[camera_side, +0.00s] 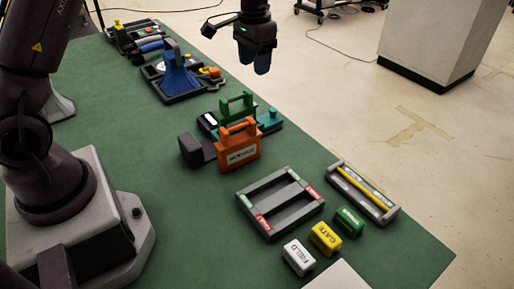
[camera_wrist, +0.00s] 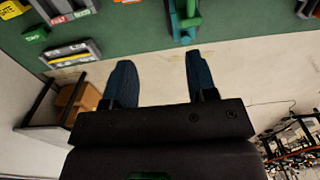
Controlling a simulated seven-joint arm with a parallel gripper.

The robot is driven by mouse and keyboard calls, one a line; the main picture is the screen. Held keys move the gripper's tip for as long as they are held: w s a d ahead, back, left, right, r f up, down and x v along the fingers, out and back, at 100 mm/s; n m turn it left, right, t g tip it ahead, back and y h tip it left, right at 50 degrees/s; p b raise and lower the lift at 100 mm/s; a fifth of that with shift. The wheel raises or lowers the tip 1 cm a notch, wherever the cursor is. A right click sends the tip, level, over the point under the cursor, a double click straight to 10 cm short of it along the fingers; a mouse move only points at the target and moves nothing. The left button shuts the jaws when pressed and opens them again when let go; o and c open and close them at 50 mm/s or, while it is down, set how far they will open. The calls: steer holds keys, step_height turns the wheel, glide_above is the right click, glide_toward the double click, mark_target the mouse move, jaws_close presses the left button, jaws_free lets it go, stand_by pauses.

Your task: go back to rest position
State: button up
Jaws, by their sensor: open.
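My gripper (camera_side: 254,62) hangs in the air past the far edge of the green table (camera_side: 120,190) in the side view, above the floor side. In the wrist view its two blue fingers (camera_wrist: 157,85) stand wide apart with nothing between them. An orange handled block (camera_side: 239,150) and a green handled block (camera_side: 236,106) stand upright mid-table, apart from my gripper. A dark grey frame (camera_side: 262,222) with red and green labels lies flat nearer the front.
White (camera_side: 298,257), yellow (camera_side: 325,238) and green (camera_side: 348,222) labelled blocks sit near a tray with a yellow bar (camera_side: 366,196). A blue funnel-like piece (camera_side: 178,80) stands farther back. A white cabinet (camera_side: 437,40) stands on the floor. Air around my gripper is clear.

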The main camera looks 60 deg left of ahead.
steer(key=s+d+r+t, duration=0.2)
steer(key=s+r, duration=0.2)
steer(key=s, duration=0.4)
steer(key=s+d+r+t, duration=0.1)
steer(key=s+d+r, duration=0.2)
steer(key=s, duration=0.6)
steer(key=s+d+r+t, duration=0.2)
steer(key=s+r, duration=0.3)
steer(key=s, duration=0.3)
steer(key=shift+s+d+r+t, duration=0.25)
steer(key=shift+d+t, duration=0.05)
steer(key=shift+d, duration=0.25)
